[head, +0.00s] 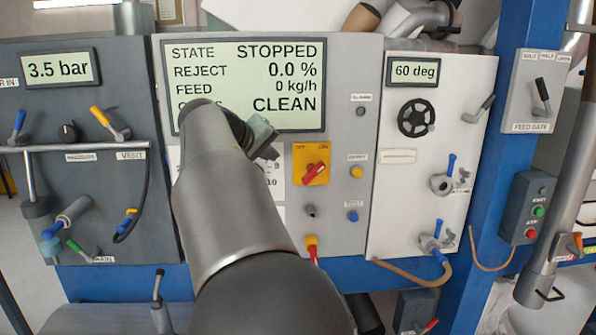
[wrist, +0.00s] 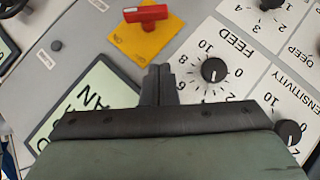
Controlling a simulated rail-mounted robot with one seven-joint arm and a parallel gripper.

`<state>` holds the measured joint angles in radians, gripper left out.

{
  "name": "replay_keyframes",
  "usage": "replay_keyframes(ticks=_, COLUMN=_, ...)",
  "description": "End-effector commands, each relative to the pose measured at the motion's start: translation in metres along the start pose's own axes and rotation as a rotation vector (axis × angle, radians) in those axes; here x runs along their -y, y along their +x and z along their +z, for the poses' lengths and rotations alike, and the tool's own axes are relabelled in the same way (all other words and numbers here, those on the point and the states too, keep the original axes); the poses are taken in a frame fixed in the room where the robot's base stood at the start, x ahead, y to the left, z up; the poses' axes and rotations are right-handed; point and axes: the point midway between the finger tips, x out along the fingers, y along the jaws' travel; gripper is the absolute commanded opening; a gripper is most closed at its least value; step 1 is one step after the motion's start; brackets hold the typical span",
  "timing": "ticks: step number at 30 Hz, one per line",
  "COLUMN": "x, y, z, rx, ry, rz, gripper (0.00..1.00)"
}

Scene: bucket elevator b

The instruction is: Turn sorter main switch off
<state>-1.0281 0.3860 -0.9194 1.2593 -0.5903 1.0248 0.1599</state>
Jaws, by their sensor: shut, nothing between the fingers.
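The main switch is a red rotary handle (head: 314,170) on a yellow plate (head: 322,149), on the grey middle panel below the display. The handle lies tilted, from lower left to upper right. The small lettering at the plate's top is hard to read. In the wrist view the red handle (wrist: 146,13) and its yellow plate (wrist: 137,42) are at the top, beyond the fingertips. My gripper (head: 270,150) is just left of the plate in the head view, partly hidden by my arm. In the wrist view my gripper (wrist: 158,72) is shut, empty and apart from the handle.
The display (head: 290,85) reads STOPPED and CLEAN. A FEED dial (wrist: 214,70) is right of my fingers in the wrist view, with more dials beyond. A yellow button (head: 356,171) and a blue button (head: 352,216) are right of the switch. A red-yellow lever (head: 312,247) hangs below.

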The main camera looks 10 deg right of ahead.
Motion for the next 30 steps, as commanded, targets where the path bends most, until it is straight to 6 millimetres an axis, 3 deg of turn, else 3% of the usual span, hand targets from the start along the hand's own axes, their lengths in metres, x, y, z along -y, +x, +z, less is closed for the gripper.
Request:
replay_keyframes(ticks=12, x=-0.002, y=0.086, z=0.004, rx=0.006, ry=0.0, rz=0.001, gripper=0.0)
replay_keyframes(ticks=21, x=0.0, y=0.107, z=0.028, rx=0.003, ry=0.0, rz=-0.002, gripper=0.0)
replay_keyframes(ticks=30, x=0.0, y=0.108, z=0.029, rx=0.001, ry=0.0, rz=-0.002, gripper=0.0)
